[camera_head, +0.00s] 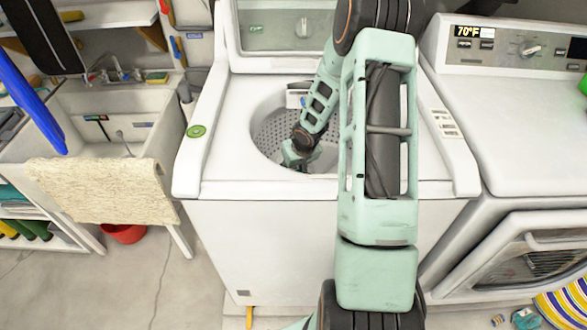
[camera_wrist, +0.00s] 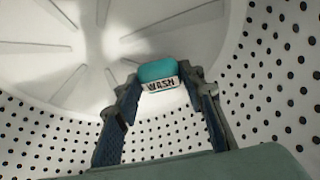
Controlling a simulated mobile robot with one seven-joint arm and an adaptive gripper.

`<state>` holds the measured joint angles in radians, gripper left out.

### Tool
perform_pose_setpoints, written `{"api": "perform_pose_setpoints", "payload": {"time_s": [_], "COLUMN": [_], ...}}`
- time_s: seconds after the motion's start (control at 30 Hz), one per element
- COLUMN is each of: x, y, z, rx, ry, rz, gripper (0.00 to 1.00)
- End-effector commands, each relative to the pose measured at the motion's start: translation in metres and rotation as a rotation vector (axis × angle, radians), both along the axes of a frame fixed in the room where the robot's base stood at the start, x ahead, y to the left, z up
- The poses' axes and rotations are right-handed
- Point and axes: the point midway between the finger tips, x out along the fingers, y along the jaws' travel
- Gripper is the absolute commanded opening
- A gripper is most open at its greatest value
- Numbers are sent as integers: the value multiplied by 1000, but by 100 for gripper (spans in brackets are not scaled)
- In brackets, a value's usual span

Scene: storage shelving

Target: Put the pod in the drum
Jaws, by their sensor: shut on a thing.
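The pod (camera_wrist: 158,76) is a small teal and white block with the word WASH on it. In the wrist view it sits between the two fingertips of my gripper (camera_wrist: 158,88), which is shut on it. The drum (camera_head: 268,132) is a perforated tub in the open top-loading washer, and its dotted wall (camera_wrist: 270,80) and pale ribbed floor (camera_wrist: 60,40) fill the wrist view. In the head view my gripper (camera_head: 297,160) reaches down inside the drum opening, and the pod is hidden there. I cannot tell how far the pod is above the drum floor.
A dryer (camera_head: 520,110) stands at the right. A sink (camera_head: 120,110) with a beige towel (camera_head: 100,188) over its front is at the left.

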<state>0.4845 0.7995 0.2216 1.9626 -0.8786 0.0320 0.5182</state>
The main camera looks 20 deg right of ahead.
Motion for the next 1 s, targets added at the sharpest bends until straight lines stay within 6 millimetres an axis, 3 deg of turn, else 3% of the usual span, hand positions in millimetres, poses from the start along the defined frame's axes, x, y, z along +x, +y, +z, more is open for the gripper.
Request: {"api": "perform_pose_setpoints", "payload": {"time_s": [0.1,0.13,0.3,0.67,0.83,1.0], "x": [0,0,0,0,-4,-20], "y": [0,0,0,0,-1,-2], "z": [-1,-1,-1,4,26,65], "rx": [0,0,0,0,1,0], "ry": [-1,0,0,0,-1,-3], "rz": [-1,-1,-1,0,-4,-5], "gripper": [17,38,54,54,54,54]}}
